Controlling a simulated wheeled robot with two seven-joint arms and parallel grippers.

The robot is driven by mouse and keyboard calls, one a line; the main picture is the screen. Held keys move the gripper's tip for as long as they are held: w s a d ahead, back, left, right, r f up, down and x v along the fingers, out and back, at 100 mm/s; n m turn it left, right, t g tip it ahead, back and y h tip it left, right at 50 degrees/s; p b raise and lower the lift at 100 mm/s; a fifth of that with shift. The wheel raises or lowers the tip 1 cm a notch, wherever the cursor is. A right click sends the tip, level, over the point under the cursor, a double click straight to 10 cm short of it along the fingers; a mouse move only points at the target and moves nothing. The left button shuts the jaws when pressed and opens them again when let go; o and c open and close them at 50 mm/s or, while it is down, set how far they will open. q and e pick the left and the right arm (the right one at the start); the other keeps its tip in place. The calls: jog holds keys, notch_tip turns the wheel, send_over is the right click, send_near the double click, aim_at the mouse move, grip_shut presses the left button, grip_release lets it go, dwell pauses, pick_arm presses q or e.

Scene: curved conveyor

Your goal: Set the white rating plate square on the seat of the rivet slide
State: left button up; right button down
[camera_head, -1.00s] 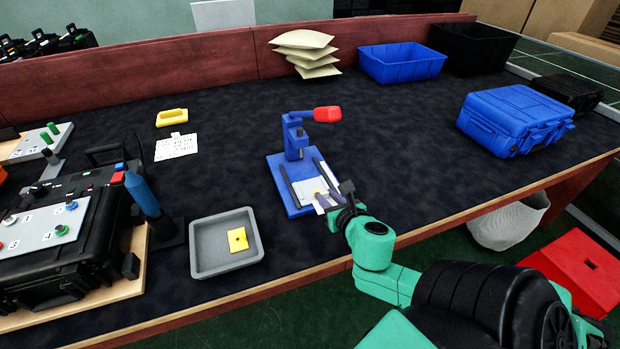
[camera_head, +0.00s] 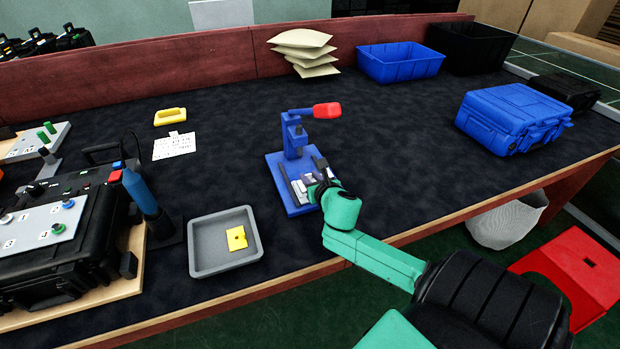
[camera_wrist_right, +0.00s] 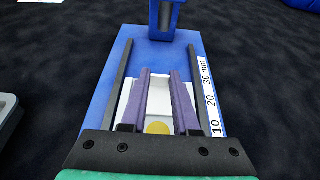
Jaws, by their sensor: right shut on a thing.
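The rivet slide is part of a blue hand press (camera_head: 294,140) with a red handle, and dark rails flank its pale seat. My right gripper (camera_head: 309,182) is low over the seat, between the rails. In the right wrist view its two purple fingers (camera_wrist_right: 158,92) are shut on the white rating plate (camera_wrist_right: 158,98), directly over the pale slide. A yellow round spot (camera_wrist_right: 157,128) shows between the fingers near their base. Plate and seat are both pale, so I cannot tell whether they touch. My left gripper is not in view.
A grey tray (camera_head: 207,267) with a yellow plate (camera_head: 236,238) stands left of the press. A scale strip marked in mm (camera_wrist_right: 210,95) runs along the blue base. A black control case (camera_head: 70,240) is at the left.

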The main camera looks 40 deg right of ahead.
jog(key=c, duration=0.7)
grip_release()
jog(key=shift+f, duration=0.1)
jog(key=shift+o, duration=0.2)
jog(key=p+v, duration=0.1)
jog(key=v, duration=1.1)
jog(key=shift+s, duration=0.15)
